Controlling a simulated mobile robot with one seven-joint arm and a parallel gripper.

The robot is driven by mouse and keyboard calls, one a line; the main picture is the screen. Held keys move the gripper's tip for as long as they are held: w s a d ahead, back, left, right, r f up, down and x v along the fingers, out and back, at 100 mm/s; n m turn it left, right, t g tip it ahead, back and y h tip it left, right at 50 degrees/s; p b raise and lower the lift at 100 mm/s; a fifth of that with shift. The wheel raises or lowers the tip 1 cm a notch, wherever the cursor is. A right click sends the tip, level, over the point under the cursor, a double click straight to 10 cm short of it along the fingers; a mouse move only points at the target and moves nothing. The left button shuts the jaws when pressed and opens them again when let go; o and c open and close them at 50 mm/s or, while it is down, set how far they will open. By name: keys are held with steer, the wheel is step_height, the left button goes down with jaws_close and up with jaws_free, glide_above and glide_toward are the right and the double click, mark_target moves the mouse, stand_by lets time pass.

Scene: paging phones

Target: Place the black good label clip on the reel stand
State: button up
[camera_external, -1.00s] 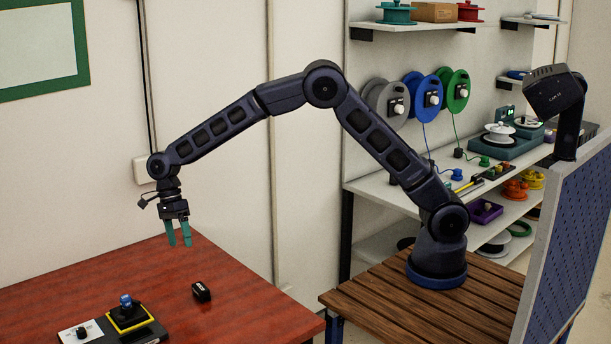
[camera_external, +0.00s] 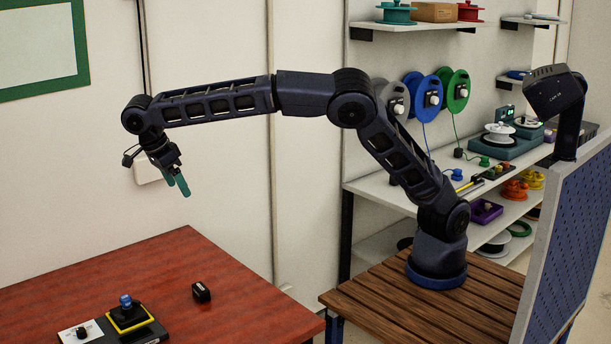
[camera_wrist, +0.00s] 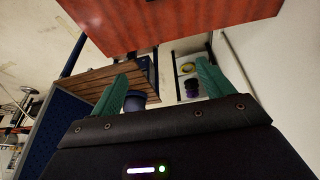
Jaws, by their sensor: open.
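A small black clip (camera_external: 201,291) with a pale label mark lies on the red table, near its right side. It does not show in the wrist view. My gripper (camera_external: 180,186), with teal fingers, is raised well above and behind the clip and tilted toward the right. In the wrist view my gripper's fingers (camera_wrist: 163,68) stand apart with nothing between them. I cannot tell for sure which thing is the reel stand; several reels, such as the blue reel (camera_external: 412,83) and green reel (camera_external: 461,100), hang on the back wall.
The red table (camera_external: 240,318) also holds a dark unit with a yellow-edged block and blue knob (camera_external: 127,302), beside a white plate (camera_external: 70,334). My base stands on a slatted wooden table (camera_external: 375,305). A white bench (camera_external: 375,188) and a blue pegboard (camera_external: 565,245) are at right.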

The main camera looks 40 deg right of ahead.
step_height(320, 180, up, 3)
steer(key=s, duration=0.2)
glide_toward(201, 286)
steer(key=x, duration=0.4)
steer(key=shift+s+d+f, duration=0.3)
steer(key=shift+s, duration=0.05)
steer(key=shift+w+a+x, duration=0.1)
steer(key=shift+x, duration=0.8)
steer(key=shift+w+a+x, duration=0.1)
steer(key=shift+x, duration=0.8)
steer(key=shift+w+a+x, duration=0.1)
steer(key=shift+w+x, duration=0.05)
steer(key=shift+x, duration=0.75)
steer(key=shift+f, duration=0.15)
steer(key=c, duration=1.1)
step_height(201, 286, up, 20)
steer(key=shift+r, duration=0.1)
